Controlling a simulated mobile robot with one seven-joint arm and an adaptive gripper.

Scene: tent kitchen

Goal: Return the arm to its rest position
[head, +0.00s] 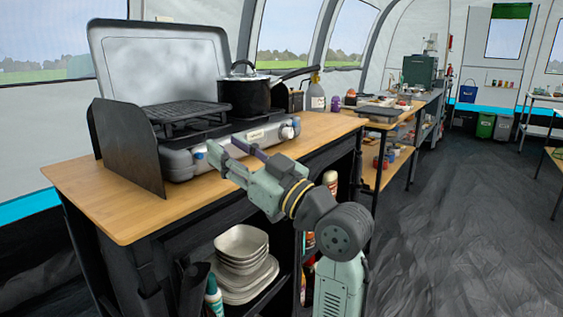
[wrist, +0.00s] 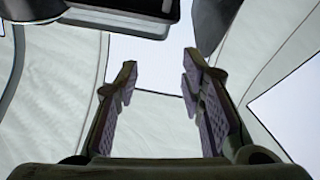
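My gripper (head: 232,158) is at the front edge of the wooden counter, close to the front of the camp stove, in the head view. My arm rises from the lower middle of that view and bends toward the stove. In the wrist view my gripper (wrist: 157,100) has its two fingers apart with nothing between them. Behind the fingers that view shows pale tent cloth and a window.
The camp stove (head: 182,163) stands on the wooden counter (head: 100,205), its lid raised. A black pot (head: 246,97) sits on its right side. White plates and bowls (head: 240,262) are stacked on the shelf below. The floor (head: 460,230) at right is clear.

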